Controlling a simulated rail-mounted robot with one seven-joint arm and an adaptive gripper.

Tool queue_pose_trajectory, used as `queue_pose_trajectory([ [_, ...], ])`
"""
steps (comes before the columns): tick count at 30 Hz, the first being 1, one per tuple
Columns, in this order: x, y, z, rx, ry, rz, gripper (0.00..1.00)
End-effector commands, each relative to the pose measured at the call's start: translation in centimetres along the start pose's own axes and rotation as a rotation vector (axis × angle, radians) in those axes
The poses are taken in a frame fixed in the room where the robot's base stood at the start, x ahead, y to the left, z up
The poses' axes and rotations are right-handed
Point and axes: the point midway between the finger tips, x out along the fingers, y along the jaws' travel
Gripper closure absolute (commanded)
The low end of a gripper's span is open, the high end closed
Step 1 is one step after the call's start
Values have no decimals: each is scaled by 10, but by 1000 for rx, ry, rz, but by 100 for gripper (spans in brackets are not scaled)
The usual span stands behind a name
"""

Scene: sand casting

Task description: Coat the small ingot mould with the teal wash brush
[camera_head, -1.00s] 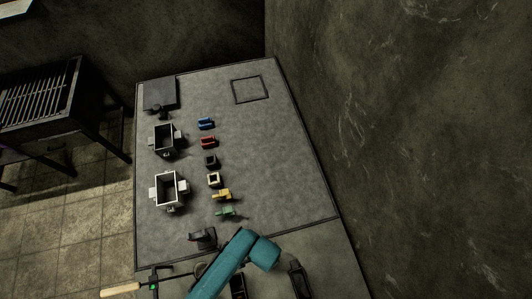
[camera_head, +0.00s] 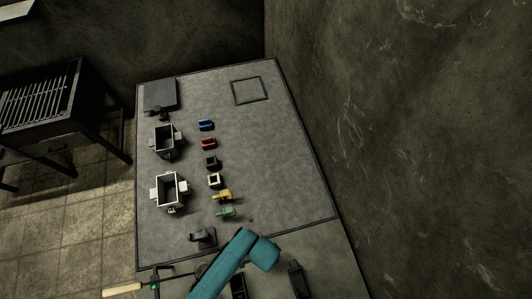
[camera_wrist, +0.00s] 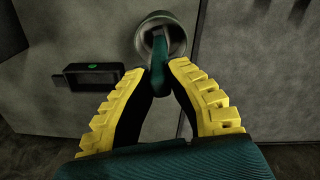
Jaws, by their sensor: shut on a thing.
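My gripper (camera_wrist: 158,72) has yellow ridged fingers closed on a teal brush (camera_wrist: 160,52) in the wrist view. The brush reaches into a round metal cup (camera_wrist: 178,36), and its far end is partly hidden inside the rim. A dark hollow rectangular block with a green mark (camera_wrist: 90,76) lies left of the cup, apart from the gripper. I cannot tell whether it is the small ingot mould. In the head view my teal arm hides the gripper and brush at the table's near edge.
Two light open boxes (camera_head: 155,191) (camera_head: 155,139) stand on the left of the grey table (camera_head: 280,170). A column of small coloured pieces (camera_head: 208,143) runs beside them. A wooden-handled tool (camera_head: 122,291) lies front left. The table's right side is mostly clear; a wall rises beyond it.

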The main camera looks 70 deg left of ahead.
Motion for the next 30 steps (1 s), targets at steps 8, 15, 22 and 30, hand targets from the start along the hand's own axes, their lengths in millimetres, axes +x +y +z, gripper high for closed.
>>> queue_pose_trajectory([
  [8,-29,0,-1,0,2,0,100],
  [15,-48,0,-1,0,2,0,100],
  [22,-65,0,-1,0,2,-1,100],
  [30,-63,0,-1,0,2,-1,100],
])
